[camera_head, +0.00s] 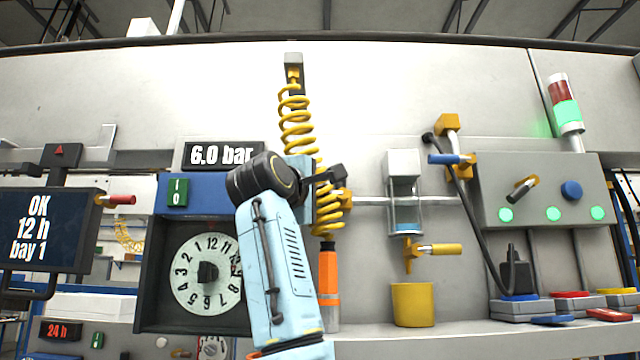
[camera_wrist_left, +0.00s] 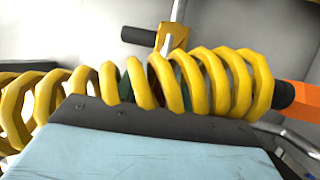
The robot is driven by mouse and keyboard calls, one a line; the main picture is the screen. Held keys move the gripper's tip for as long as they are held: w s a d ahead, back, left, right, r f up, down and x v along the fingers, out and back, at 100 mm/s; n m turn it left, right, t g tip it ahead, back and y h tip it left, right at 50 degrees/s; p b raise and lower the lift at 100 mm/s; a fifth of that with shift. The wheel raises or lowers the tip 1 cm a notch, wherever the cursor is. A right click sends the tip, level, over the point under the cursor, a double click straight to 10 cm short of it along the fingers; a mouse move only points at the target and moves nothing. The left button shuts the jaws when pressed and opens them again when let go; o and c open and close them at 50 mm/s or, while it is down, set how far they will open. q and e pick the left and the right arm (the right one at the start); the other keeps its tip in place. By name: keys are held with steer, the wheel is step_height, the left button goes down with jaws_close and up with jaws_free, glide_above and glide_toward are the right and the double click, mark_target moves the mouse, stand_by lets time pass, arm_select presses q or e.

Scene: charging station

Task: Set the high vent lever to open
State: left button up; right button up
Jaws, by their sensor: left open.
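No label marks the high vent lever. A small yellow valve body (camera_head: 346,200) sits at the left end of a horizontal pipe, behind the yellow coiled hose (camera_head: 297,125). In the left wrist view, this valve body (camera_wrist_left: 174,38) carries a dark handle (camera_wrist_left: 138,36) pointing left, just beyond the coil. My left gripper (camera_head: 330,178) is open beside the coil and close to this valve; its fingertips are partly hidden. The coil (camera_wrist_left: 210,80) crosses directly in front of the gripper in the wrist view. I cannot tell whether they touch. My right gripper is not in view.
A blue-handled lever (camera_head: 446,159), a yellow lever (camera_head: 440,249) and a grey panel with a black-tipped lever (camera_head: 522,188) are to the right. An orange tool (camera_head: 328,270) hangs under the coil. A dial (camera_head: 207,273) and a screen (camera_head: 38,230) are left.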

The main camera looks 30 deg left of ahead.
arm_select(q)
steer(key=shift+x, duration=0.85)
steer(key=shift+c, duration=0.4)
jaws_close()
